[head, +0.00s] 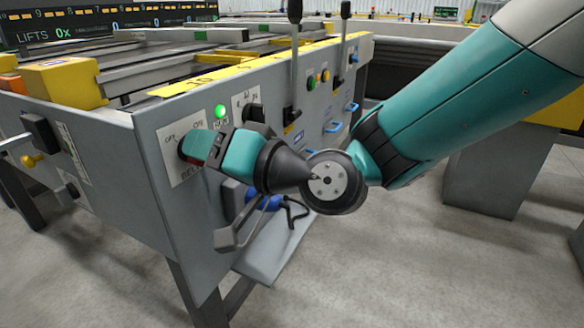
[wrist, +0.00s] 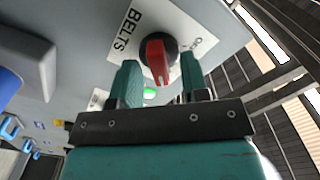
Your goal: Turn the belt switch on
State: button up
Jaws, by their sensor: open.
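The belt switch is a red rotary knob (wrist: 157,58) on a round black base. It sits on a white plate (wrist: 193,22) marked BELTS in the wrist view. In the head view the plate (head: 172,140) shows OFF and ON, and my gripper hides most of the knob. My gripper (head: 191,150) is at the plate, with its jaws open. In the wrist view its teal fingers stand on either side of the red knob, with small gaps. Whether the fingertips touch the knob cannot be told.
A lit green lamp (head: 220,112) is just right of the plate. A black switch (head: 254,112) and two tall levers (head: 295,12) stand further right on the panel. Blue handles (head: 333,127) stick out beyond. A grey bracket with a blue part (head: 268,203) sits below my gripper.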

jog(key=b+v, duration=0.8)
jog(key=v, duration=0.9)
jog(key=shift+b, duration=0.3)
jog(key=shift+s, duration=0.1)
jog(key=s+d+r+n+g+h+p, duration=0.25)
jog(key=s+d+g+h+p, duration=0.55)
jog(key=d+h+p, duration=0.7)
notch_tip(320, 180, up, 36)
jog(key=a+t+y+p, duration=0.1)
jog(key=a+y+p, duration=0.1)
jog(key=p, duration=3.5)
jog(key=shift+s+f+y, duration=0.25)
jog(key=shift+s+y, duration=0.05)
jog(key=shift+s, duration=0.05)
